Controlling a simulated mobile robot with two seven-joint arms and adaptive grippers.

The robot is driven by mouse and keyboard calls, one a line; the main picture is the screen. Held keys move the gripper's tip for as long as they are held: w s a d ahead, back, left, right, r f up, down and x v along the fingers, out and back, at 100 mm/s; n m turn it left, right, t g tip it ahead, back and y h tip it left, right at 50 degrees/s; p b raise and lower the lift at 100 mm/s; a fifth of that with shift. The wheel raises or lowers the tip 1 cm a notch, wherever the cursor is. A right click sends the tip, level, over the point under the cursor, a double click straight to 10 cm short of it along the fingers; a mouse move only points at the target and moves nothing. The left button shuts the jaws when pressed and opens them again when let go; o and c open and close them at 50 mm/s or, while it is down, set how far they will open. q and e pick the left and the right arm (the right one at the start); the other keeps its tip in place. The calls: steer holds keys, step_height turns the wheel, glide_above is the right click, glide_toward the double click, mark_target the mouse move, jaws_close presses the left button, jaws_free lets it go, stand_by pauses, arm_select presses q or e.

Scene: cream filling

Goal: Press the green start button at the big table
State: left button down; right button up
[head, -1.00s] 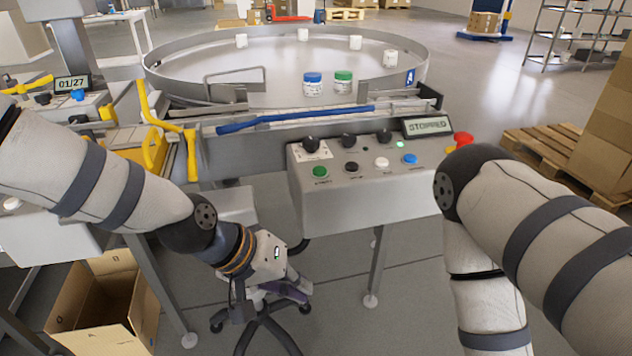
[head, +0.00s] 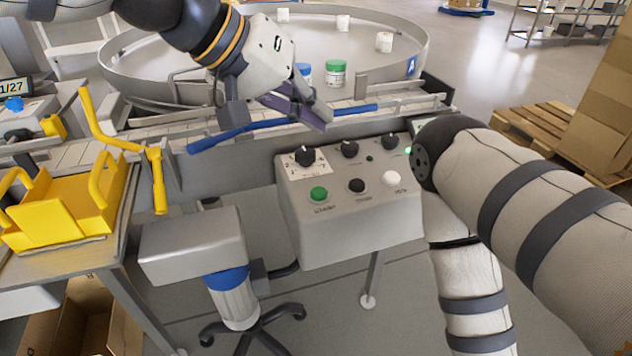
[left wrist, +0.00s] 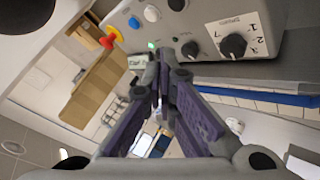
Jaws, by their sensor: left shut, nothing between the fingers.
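The green start button (head: 318,194) is at the front left of the grey control box (head: 345,235) fixed to the big round table (head: 112,78). My left gripper (head: 322,122) is shut and empty, above and behind the box near the blue rail, apart from the button. In the left wrist view the shut fingers (left wrist: 163,75) point toward the box, with its black knobs and white button in sight; the green start button cannot be made out there. My right arm covers the right part of the box in the head view, and its gripper is out of the picture.
Black knobs (head: 305,155), a black button (head: 356,186) and a white button (head: 391,178) share the panel. A blue rail (head: 235,136) runs behind it. Jars (head: 336,73) stand on the round table. A yellow rack (head: 60,210) and a stool (head: 190,245) are at left.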

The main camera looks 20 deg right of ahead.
arm_select(q)
steer(key=b, duration=0.2)
glide_above(315, 188)
step_height(315, 188, down, 7)
steer(key=shift+f, duration=0.95)
arm_select(e)
steer(key=shift+s+f+g, duration=0.5)
steer(key=shift+s+f, duration=0.65)
arm_select(q)
steer(key=shift+f, duration=0.15)
steer(key=shift+f, duration=0.3)
